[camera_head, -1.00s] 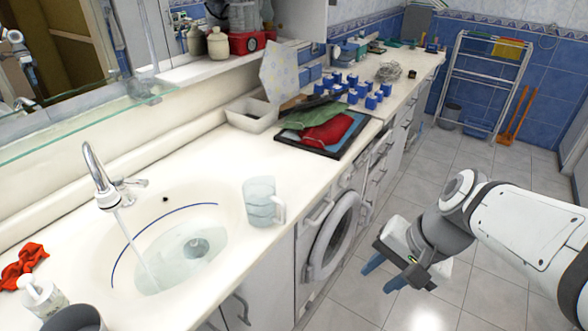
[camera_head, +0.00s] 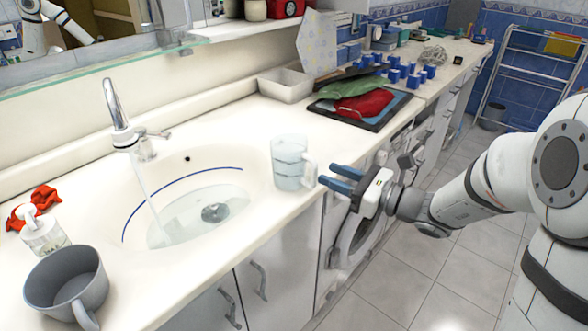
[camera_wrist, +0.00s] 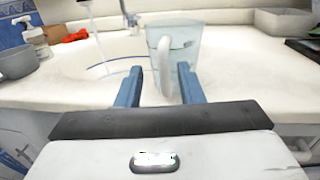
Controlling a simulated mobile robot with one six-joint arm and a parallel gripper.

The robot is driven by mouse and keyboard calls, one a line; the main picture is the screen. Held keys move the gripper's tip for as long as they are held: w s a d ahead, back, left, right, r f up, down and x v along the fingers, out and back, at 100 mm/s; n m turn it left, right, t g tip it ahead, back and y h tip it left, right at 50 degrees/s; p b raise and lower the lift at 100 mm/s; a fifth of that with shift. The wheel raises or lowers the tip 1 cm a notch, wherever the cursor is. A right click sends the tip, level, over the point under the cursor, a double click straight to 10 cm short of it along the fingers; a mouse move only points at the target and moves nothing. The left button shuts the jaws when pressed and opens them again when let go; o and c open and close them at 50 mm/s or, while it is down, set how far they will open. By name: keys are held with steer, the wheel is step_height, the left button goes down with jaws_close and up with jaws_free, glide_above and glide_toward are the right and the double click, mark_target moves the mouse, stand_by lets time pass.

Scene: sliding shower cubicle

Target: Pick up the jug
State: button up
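The jug (camera_head: 288,163) is clear and pale blue, with a handle on its right side. It stands upright on the white counter at the right rim of the sink. My gripper (camera_head: 328,176) is just right of the jug, its blue fingers pointing at the handle. In the wrist view the jug (camera_wrist: 183,48) stands ahead, and its handle (camera_wrist: 164,68) lies in the gap between the two spread fingers (camera_wrist: 158,84). The gripper is open. I cannot tell whether a finger touches the handle.
The sink (camera_head: 200,215) has a running tap (camera_head: 118,115). A grey mug (camera_head: 65,280), a soap dispenser (camera_head: 43,232) and a red cloth (camera_head: 35,205) are at left. A white tray (camera_head: 285,86) and folded cloths (camera_head: 362,104) lie behind the jug. A washing machine (camera_head: 362,225) is below the counter.

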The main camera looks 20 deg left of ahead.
mark_target(314, 184)
steer(key=x, duration=0.5)
steer(key=shift+w+a+f, duration=0.3)
steer(key=shift+f, duration=0.05)
jaws_close()
